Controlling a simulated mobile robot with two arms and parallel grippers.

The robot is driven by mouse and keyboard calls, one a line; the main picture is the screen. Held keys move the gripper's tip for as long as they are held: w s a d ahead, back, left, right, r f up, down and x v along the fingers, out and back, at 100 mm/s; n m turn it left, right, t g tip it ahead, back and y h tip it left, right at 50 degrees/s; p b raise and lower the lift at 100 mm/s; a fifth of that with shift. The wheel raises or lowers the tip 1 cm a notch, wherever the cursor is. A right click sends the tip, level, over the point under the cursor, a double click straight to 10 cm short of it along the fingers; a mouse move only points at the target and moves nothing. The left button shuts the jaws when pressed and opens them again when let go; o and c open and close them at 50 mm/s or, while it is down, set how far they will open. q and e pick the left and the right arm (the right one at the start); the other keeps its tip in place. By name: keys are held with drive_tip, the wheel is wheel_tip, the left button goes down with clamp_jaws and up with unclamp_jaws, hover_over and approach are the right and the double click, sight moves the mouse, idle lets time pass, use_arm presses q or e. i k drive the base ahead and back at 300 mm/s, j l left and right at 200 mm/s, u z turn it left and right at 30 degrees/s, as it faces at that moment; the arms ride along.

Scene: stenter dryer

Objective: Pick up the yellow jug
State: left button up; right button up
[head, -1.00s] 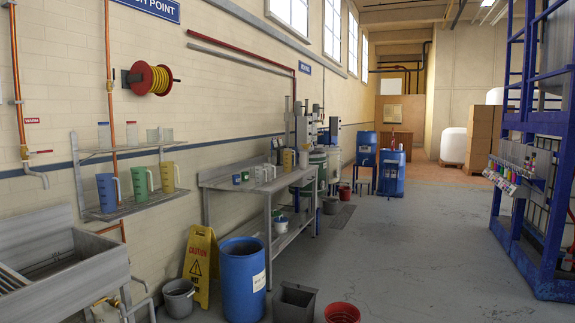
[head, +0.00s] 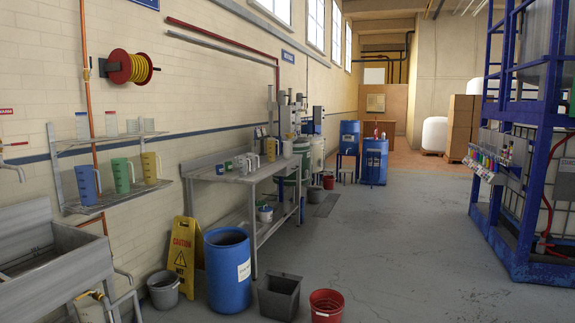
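A yellow jug (head: 151,168) stands upright on the lower wall shelf (head: 112,200) at the left in the head view. It is the rightmost in a row with a green jug (head: 122,176) and a blue jug (head: 86,183), and a gap separates it from the green one. Another pale yellowish jug (head: 271,150) stands on the metal bench further back. Neither of my grippers shows in the view.
A metal sink (head: 55,265) is below the shelf. A yellow caution sign (head: 183,257), a grey bucket (head: 163,290), a blue barrel (head: 228,275), a grey bin (head: 280,297) and a red bucket (head: 326,306) stand on the floor. The floor (head: 400,250) is clear mid-right, left of a blue rack (head: 548,190).

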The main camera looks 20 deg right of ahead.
sight(271, 145)
drive_tip(key=i+l+z, duration=0.9)
drive_tip(key=l, duration=0.15)
drive_tip(key=i+l+z, duration=0.3)
drive_tip(key=i+z, duration=0.15)
drive_tip(key=i+l+z, duration=0.1)
drive_tip(key=i+z, duration=0.35)
drive_tip(key=i+j, duration=0.1)
drive_tip(key=i, duration=2.05)
drive_tip(key=i+u, duration=0.2)
drive_tip(key=i, duration=0.25)
drive_tip(key=i+u, duration=0.15)
drive_tip(key=i, duration=0.35)
drive_tip(key=i+l+u, duration=0.2)
drive_tip(key=i, duration=0.25)
drive_tip(key=i+l+u, duration=0.15)
drive_tip(key=i, duration=0.3)
drive_tip(key=i+l+u, duration=0.2)
drive_tip(key=i, duration=0.25)
